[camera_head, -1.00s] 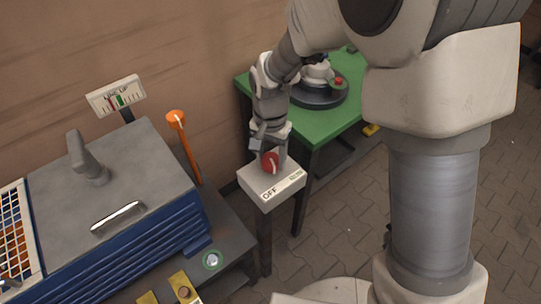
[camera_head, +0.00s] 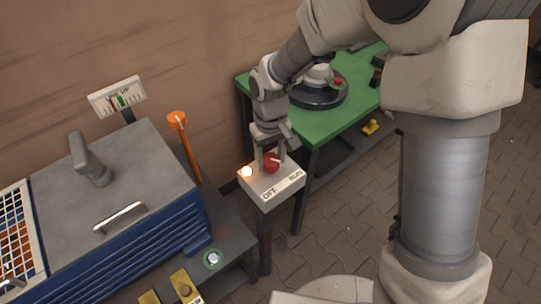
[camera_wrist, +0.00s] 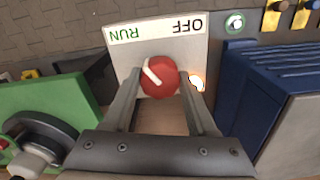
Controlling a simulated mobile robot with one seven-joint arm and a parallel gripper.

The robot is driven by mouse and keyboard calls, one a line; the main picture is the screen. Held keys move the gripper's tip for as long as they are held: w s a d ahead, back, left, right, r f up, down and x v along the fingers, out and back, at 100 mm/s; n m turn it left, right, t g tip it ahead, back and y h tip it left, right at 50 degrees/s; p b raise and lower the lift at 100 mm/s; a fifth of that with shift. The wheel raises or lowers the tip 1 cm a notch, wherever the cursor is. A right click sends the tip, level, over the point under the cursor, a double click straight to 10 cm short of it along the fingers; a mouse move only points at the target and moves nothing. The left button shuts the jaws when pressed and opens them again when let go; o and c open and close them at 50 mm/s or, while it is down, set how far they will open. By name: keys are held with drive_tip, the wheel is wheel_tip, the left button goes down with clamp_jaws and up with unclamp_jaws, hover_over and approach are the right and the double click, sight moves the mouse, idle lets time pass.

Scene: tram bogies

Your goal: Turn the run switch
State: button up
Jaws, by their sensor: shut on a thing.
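The run switch is a red round knob (camera_head: 271,162) with a white pointer line, on top of a pale box (camera_head: 257,189) marked OFF and RUN. My gripper (camera_head: 271,165) points down over the box, with a finger on either side of the knob, and is shut on it. The wrist view shows the red knob (camera_wrist: 160,80) between my fingers. Its white pointer slants toward the RUN side of the label. A lamp (camera_head: 247,172) on the box glows bright; its glow also shows beside a finger in the wrist view (camera_wrist: 196,81).
A green table (camera_head: 322,124) with a dark round base stands behind the box. A blue and grey cabinet (camera_head: 120,190) is on the left, with an orange-topped lever (camera_head: 183,140) and a LINE UP gauge (camera_head: 116,96). A green-ringed button (camera_head: 212,258) is near its front. Paved floor lies right.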

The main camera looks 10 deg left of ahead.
sight(271, 159)
drive_tip(key=shift+n, duration=0.9)
drive_tip(key=o, duration=1.4)
drive_tip(key=shift+c, duration=0.2)
wheel_tip(271, 159, up, 18)
drive_tip(key=p, duration=0.2)
drive_tip(key=shift+f, duration=0.25)
